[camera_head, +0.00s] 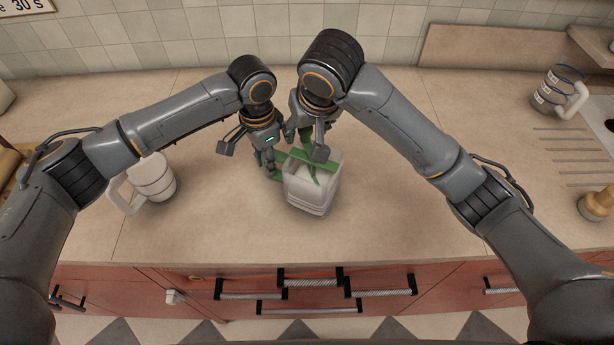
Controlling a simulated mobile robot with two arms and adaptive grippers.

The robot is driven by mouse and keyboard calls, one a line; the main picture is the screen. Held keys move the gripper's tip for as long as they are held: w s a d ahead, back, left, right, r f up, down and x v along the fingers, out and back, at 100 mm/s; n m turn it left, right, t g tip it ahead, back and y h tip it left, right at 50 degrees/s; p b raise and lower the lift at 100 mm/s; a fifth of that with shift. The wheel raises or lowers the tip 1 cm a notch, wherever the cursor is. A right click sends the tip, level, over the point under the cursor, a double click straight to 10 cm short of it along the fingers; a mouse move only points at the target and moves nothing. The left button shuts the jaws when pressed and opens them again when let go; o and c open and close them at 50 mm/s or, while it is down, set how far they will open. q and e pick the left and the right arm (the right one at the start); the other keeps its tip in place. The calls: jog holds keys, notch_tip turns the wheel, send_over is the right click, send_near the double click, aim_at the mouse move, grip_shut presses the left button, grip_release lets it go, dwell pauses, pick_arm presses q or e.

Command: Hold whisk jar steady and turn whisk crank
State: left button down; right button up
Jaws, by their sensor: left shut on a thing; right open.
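The whisk jar (308,198) is a pale, squarish, see-through container standing on the counter in the middle of the head view. Green strips lie over its top and left side; I cannot tell which belong to the crank and which to my fingers. My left gripper (269,168) is at the jar's upper left side and shut on the jar, its contact partly hidden. My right gripper (307,148) is above the jar's top, open, close to the green pieces. The crank itself is not clearly distinguishable.
A white mug-like jug (153,178) stands on the counter at left. A clear measuring jug (556,93) stands at back right, near grooves in the counter. A wooden-topped item (597,204) is at the right edge. The counter (400,225) right of the jar is clear.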

jog(key=shift+r, duration=0.1)
pick_arm(q)
jog(key=shift+d, duration=0.1)
pick_arm(e)
jog(key=shift+r, duration=3.9)
pick_arm(q)
jog(key=c, duration=1.1)
grip_release()
jog(key=shift+o, duration=0.2)
notch_tip(320, 180, up, 12)
jog(key=shift+r, duration=0.1)
jog(key=o, duration=0.5)
